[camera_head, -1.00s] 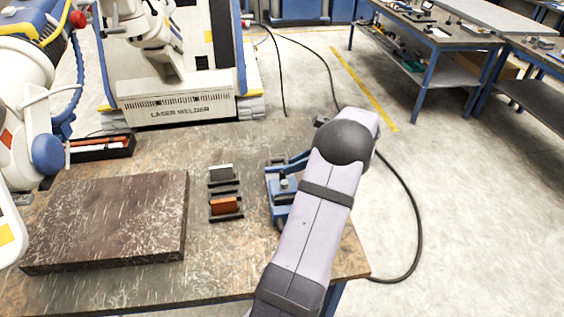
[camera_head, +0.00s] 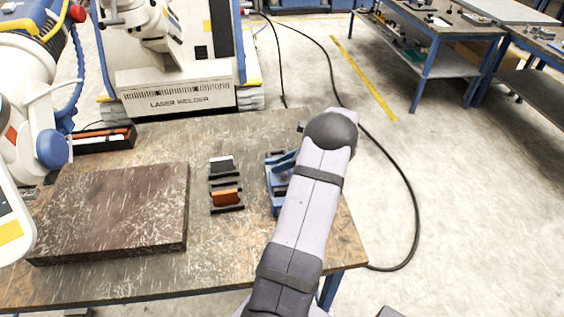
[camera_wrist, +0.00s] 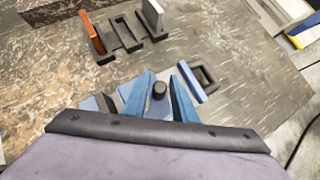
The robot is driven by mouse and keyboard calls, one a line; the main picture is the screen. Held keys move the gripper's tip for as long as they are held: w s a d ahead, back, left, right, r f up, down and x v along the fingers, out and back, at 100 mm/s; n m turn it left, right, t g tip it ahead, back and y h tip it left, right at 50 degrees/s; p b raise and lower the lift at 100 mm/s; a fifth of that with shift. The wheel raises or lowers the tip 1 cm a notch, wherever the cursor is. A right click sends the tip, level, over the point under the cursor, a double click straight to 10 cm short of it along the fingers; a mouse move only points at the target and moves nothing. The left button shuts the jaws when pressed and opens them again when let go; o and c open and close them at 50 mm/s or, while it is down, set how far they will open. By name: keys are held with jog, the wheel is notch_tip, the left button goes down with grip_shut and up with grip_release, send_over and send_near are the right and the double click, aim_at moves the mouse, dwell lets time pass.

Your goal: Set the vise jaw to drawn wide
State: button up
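The blue vise (camera_head: 275,184) stands near the right edge of the bench, partly hidden behind my arm. How far the jaw is drawn cannot be read clearly. My grey wrist body with a black rim crosses the bottom of the wrist view and covers the near end of the vise.
Dark holders with an orange block (camera_head: 227,197) and a pale block (camera_head: 221,165) stand left of the vise. A thick brown slab (camera_head: 110,208) fills the bench's left. A tray (camera_head: 104,138) lies behind it. Bare benchtop separates slab and holders. A cable runs on the floor at right.

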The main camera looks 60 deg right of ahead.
grip_shut()
jog(key=shift+w+d, duration=2)
grip_release()
jog(key=shift+s+b, duration=0.1)
jog(key=shift+b, duration=0.2)
jog(key=b+v, duration=0.2)
jog(key=v, duration=0.5)
